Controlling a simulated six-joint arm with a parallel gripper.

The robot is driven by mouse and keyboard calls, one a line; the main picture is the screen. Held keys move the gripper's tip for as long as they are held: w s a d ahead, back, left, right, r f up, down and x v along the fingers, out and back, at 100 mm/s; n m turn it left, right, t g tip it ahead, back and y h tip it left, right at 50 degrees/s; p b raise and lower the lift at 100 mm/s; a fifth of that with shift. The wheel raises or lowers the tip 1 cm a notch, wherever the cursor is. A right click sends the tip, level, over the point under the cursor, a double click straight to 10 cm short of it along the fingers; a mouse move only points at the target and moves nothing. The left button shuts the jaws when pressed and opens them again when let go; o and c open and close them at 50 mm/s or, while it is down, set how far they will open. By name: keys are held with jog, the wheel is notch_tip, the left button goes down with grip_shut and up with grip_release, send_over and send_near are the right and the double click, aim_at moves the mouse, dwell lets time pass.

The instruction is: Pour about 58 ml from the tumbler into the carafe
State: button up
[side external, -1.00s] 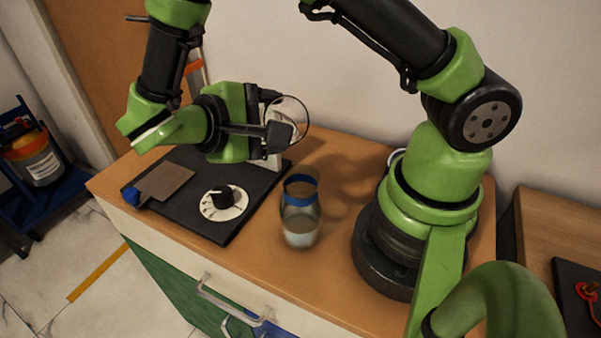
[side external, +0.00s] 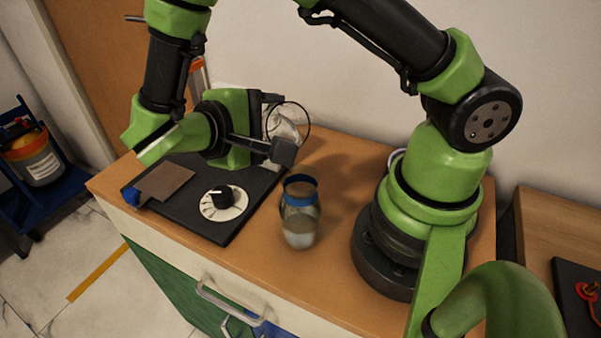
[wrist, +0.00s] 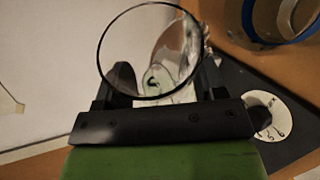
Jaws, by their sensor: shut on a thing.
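The tumbler is a clear glass with a thin dark rim (wrist: 103,62), and it sits between my gripper's dark fingers (wrist: 166,76) in the wrist view. My gripper is shut on it. In the side view the tumbler (side external: 287,122) is partly hidden behind my wrist parts. I cannot tell its tilt or its liquid level. The carafe (side external: 300,226) is a clear glass vessel with a blue band near its mouth. It stands upright on the bench, right of and nearer than my gripper, apart from the tumbler. Its contents are hard to read. It is cut off at top right in the wrist view (wrist: 262,22).
A black board (side external: 185,220) lies left of the carafe. It carries a white dial with a black knob (side external: 223,200) and a brown plate (side external: 166,181). The bare wooden bench (side external: 262,252) shows around the carafe. A pale wall stands behind.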

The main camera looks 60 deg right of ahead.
jog(key=shift+s+a+r, duration=0.15)
jog(key=shift+s+a, duration=0.15)
jog(key=shift+s, duration=0.1)
dwell(0.3)
jog(key=shift+s+a+r+m+t+h, duration=0.15)
jog(key=shift+r+m+t+h, duration=0.2)
jog(key=shift+m, duration=0.25)
jog(key=shift+w+d+r+m+h, duration=0.15)
jog(key=shift+w+d+m+h, duration=0.1)
jog(key=shift+w+d+m, duration=0.15)
dwell(0.8)
jog(key=shift+s+a+f+m+t+h, duration=0.15)
jog(key=shift+f+m+t+h, duration=0.2)
jog(key=shift+m, duration=0.15)
dwell(0.6)
